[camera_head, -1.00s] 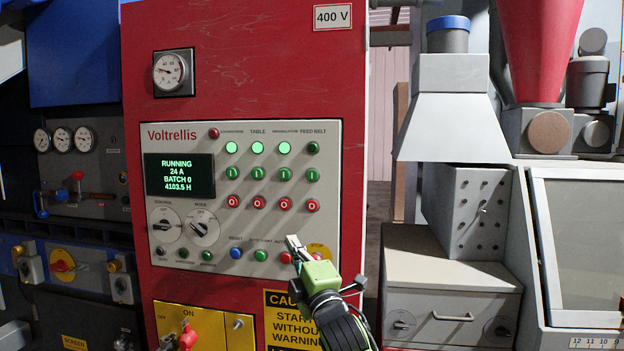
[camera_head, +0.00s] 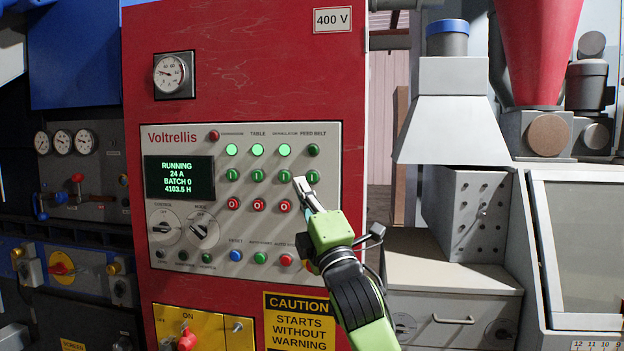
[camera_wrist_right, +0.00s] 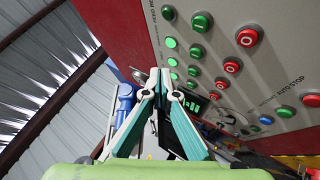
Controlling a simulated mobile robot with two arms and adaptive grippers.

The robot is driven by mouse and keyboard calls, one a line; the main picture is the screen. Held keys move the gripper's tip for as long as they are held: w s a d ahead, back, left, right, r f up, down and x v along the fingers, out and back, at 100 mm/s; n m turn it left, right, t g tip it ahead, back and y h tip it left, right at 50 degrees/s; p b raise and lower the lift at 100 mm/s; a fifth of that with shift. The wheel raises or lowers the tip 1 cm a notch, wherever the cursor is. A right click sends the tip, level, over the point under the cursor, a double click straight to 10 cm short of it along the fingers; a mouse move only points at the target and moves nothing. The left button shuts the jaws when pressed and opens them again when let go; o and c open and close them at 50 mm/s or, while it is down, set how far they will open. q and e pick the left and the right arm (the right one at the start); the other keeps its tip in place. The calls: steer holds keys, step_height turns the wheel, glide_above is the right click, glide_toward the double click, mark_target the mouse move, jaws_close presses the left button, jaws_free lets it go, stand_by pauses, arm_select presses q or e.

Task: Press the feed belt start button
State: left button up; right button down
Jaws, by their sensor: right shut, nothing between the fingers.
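The feed belt start button (camera_head: 312,177) is the green button in the rightmost column of the panel, under the dark feed belt lamp (camera_head: 313,149). In the right wrist view the same button (camera_wrist_right: 200,22) is at the top. My right gripper (camera_head: 301,183) is shut and empty. In the head view its tips overlap the panel just left of and slightly below the button. The button is uncovered; the gap from the tips to the panel cannot be told. The gripper covers the red stop button below. My left gripper is out of view.
The display (camera_head: 180,177) reads RUNNING, 24 A, BATCH 0. Three lamps, including the table lamp (camera_head: 257,149), glow green. Other green start and red stop buttons sit close by on the left. Blue, green and red buttons line the panel's lower edge. A grey cabinet (camera_head: 452,274) stands at right.

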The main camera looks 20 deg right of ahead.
steer(key=shift+w+d+p, duration=0.1)
steer(key=shift+w+d, duration=0.7)
steer(key=shift+w, duration=0.4)
steer(key=shift+w+d+p, duration=0.15)
steer(key=shift+w+d, duration=0.65)
steer(key=shift+w, duration=0.35)
steer(key=shift+w+d+p, duration=0.1)
steer(key=shift+w+d, duration=0.7)
steer(key=shift+w, duration=0.4)
steer(key=shift+w+d, duration=0.25)
steer(key=shift+w, duration=0.05)
steer(key=shift+w+d+p, duration=0.25)
steer(key=shift+w+p, duration=0.1)
steer(key=shift+w, duration=0.05)
steer(key=shift+s+a, duration=0.45)
steer(key=shift+s, duration=0.25)
steer(key=shift+s+a, duration=0.7)
steer(key=shift+s, duration=0.35)
steer(key=shift+s+a, duration=0.7)
steer(key=shift+s, duration=0.35)
